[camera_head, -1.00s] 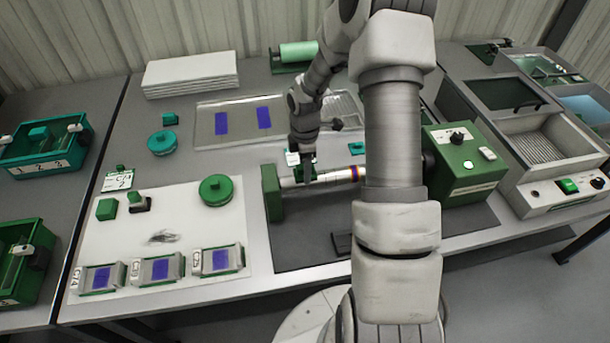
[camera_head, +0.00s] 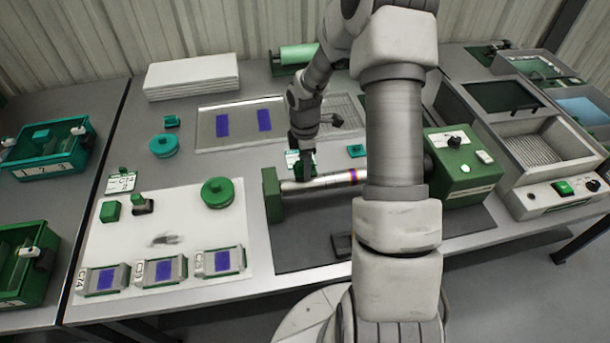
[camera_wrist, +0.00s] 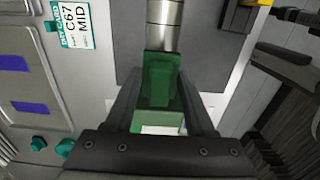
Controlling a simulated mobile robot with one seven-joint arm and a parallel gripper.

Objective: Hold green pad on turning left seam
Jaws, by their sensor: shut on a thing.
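A metal tube (camera_head: 325,182) lies level between a green end stand (camera_head: 272,196) on the left and a green drive box (camera_head: 462,166) on the right. It has coloured bands near its right end; my arm hides part of that end. My gripper (camera_wrist: 160,88) is shut on the green pad (camera_wrist: 160,78). In the wrist view the pad lies against the end of the visible tube (camera_wrist: 163,25); firm contact cannot be told. In the head view my gripper (camera_head: 303,172) is at the left part of the tube, and the pad is mostly hidden.
A white card marked C67 MID (camera_wrist: 77,25) stands behind the tube. A white mat (camera_head: 110,245) at left carries green blocks, a round green tin (camera_head: 217,192) and several framed purple pieces. Green bins stand at far left. A tray (camera_head: 205,145) lies behind.

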